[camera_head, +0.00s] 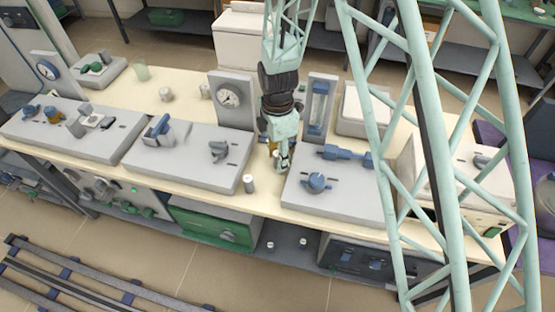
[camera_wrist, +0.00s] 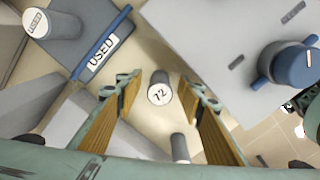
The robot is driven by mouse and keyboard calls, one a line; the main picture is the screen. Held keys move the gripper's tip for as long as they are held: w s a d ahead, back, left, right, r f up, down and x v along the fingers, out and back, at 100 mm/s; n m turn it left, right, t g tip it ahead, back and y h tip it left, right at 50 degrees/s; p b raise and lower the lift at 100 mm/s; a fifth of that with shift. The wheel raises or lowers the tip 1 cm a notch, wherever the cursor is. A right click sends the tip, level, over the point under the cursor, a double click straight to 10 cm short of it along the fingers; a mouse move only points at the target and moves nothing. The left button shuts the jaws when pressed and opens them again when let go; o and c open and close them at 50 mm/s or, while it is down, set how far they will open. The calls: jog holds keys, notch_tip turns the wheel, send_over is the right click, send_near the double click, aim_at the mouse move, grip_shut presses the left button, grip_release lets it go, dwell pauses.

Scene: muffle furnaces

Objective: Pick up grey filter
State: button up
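My gripper (camera_head: 283,165) points down over the bench between two grey consoles in the head view. In the wrist view my gripper (camera_wrist: 160,100) is open, its two fingers with wood-coloured inner pads apart. A small grey cylinder with a white top marked "72" (camera_wrist: 160,90) stands between and slightly beyond the fingers, with gaps on both sides. A second grey cylinder (camera_wrist: 180,147) with a pale top is lower in that view. Another grey cylinder marked "USED" (camera_wrist: 52,24) is at the upper left. Which of them is the grey filter I cannot tell.
A blue-edged "USED" plate (camera_wrist: 102,47) and a console with a blue knob (camera_wrist: 292,64) flank the fingers. In the head view, a grey cylinder (camera_head: 248,184) stands near the bench's front edge. A dial stand (camera_head: 229,98) and a gauge stand (camera_head: 319,107) rise behind.

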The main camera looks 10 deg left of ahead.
jog(key=c, duration=1)
jog(key=shift+o, duration=0.2)
jog(key=shift+r+p, duration=0.65)
jog(key=shift+r, duration=4.35)
jog(key=shift+w+r, duration=0.1)
jog(key=w+a+r+m+p, duration=0.2)
jog(key=w+r+p, duration=0.3)
jog(key=p, duration=0.3)
jog(key=shift+w+a+r, duration=0.25)
jog(key=shift+a+r, duration=0.05)
jog(key=shift+a, duration=0.45)
